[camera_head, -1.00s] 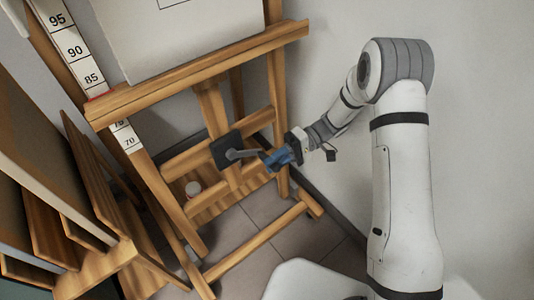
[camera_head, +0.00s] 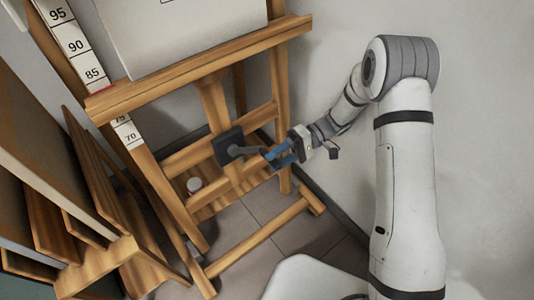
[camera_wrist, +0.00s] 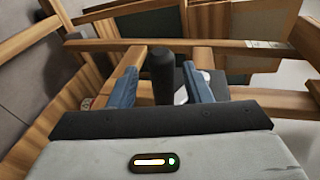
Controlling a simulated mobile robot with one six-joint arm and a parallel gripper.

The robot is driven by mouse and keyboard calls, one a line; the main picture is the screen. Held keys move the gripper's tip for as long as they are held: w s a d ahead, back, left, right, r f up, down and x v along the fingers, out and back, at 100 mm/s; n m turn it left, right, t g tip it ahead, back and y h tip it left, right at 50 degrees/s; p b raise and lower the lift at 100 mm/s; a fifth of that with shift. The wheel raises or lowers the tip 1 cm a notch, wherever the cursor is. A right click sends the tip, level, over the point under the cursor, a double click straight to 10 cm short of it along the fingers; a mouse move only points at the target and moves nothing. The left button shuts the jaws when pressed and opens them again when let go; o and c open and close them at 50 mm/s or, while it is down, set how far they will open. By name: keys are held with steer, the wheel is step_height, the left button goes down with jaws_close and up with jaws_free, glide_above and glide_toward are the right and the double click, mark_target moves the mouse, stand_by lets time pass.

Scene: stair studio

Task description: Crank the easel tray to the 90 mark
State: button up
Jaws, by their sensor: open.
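The wooden easel tray (camera_head: 200,69) crosses the easel and carries a white canvas (camera_head: 180,35). Its left end crosses the number scale (camera_head: 76,46) just below the 85 mark; 90 and 95 show above it. The crank has a dark square housing (camera_head: 228,147) on the easel's centre post, with a grey arm reaching right. In the wrist view, its black upright handle (camera_wrist: 163,76) stands between the two blue fingers of my gripper (camera_wrist: 161,88). My gripper (camera_head: 279,158) is open around the handle, with visible gaps on both sides.
Wooden racks with leaning panels (camera_head: 75,225) stand at the left. A plain wall (camera_head: 480,120) is at the right. Tiled floor (camera_head: 255,215) shows between the easel's lower rails.

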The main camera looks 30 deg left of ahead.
step_height(320, 180, up, 10)
steer(key=p, duration=0.3)
steer(key=shift+p, duration=0.35)
